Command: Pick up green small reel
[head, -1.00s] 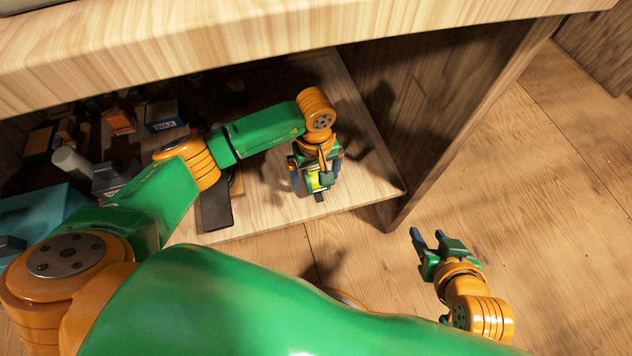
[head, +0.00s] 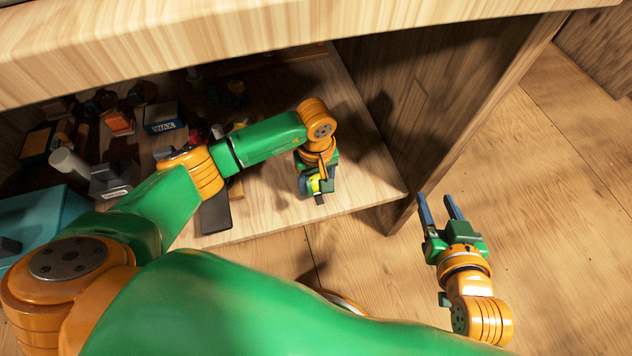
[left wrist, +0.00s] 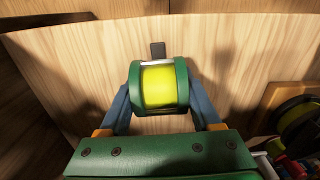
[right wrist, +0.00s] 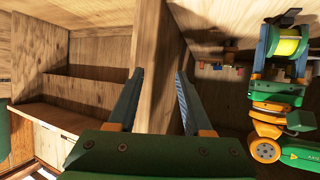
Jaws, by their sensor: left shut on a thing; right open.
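The green small reel (left wrist: 158,86) has green side flanges, yellow-green line and a dark handle. In the left wrist view it sits between the two blue fingers of my left gripper (left wrist: 160,108), which is shut on it. In the head view the reel (head: 314,185) is mostly covered by my left gripper (head: 318,180) over the right front of the shelf. The right wrist view also shows the reel (right wrist: 288,43) in the left fingers. Whether it touches the shelf cannot be told. My right gripper (head: 441,208) is open and empty, outside the shelf to the right.
The wooden shelf board (head: 270,217) is clear around the reel. To the left are a dark flat box (head: 215,215), a blue WAX box (head: 163,117), a white cylinder (head: 68,162) and a teal box (head: 40,222). A side panel (head: 420,110) stands right; the tabletop (head: 250,40) overhangs.

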